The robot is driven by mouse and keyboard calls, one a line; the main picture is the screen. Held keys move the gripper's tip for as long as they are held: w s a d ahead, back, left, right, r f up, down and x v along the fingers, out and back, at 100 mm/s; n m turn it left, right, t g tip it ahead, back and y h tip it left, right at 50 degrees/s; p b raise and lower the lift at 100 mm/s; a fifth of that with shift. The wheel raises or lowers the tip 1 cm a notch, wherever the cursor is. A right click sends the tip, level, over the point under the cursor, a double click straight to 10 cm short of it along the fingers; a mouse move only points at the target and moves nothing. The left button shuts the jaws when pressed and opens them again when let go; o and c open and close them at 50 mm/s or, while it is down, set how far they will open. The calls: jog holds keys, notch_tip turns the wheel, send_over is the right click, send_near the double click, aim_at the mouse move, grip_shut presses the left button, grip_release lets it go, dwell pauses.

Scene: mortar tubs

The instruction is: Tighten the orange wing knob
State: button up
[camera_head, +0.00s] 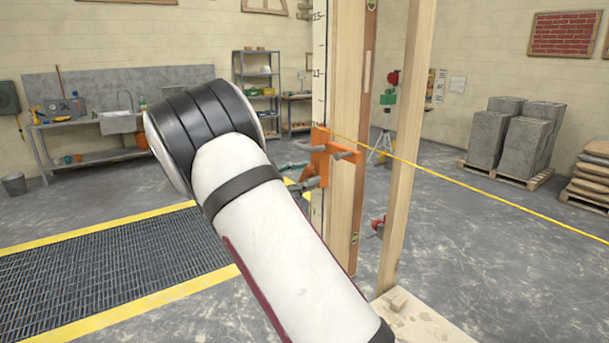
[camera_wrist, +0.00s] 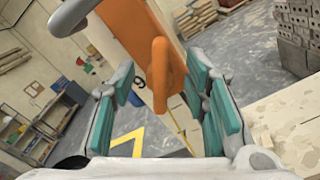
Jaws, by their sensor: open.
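The orange wing knob (camera_wrist: 164,72) shows in the wrist view, in front of an orange clamp body (camera_wrist: 130,28) with grey bars. My gripper (camera_wrist: 160,82) is open, its teal finger pads to either side of the knob. A gap shows on the left; I cannot tell whether the right pad touches. In the head view the orange clamp (camera_head: 320,150) sits on the upright wooden post (camera_head: 345,90). My arm covers part of the gripper there, and the knob cannot be made out clearly.
A yellow string line (camera_head: 470,182) runs from the clamp to the right. A second timber (camera_head: 406,140) stands right of the post, above a pale board (camera_head: 425,322). A floor grate (camera_head: 100,265) lies left. Block pallets (camera_head: 505,175) stand back right.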

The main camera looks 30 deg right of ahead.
jog(key=shift+c, duration=0.2)
grip_shut()
jog(key=shift+m, duration=0.4)
jog(key=m, duration=0.4)
jog(key=shift+m, duration=0.4)
jog(key=m+p, duration=0.1)
jog(key=m, duration=0.4)
jog(key=shift+f+m, duration=0.1)
jog(key=shift+m, duration=0.3)
jog(key=shift+o, duration=0.2)
grip_release()
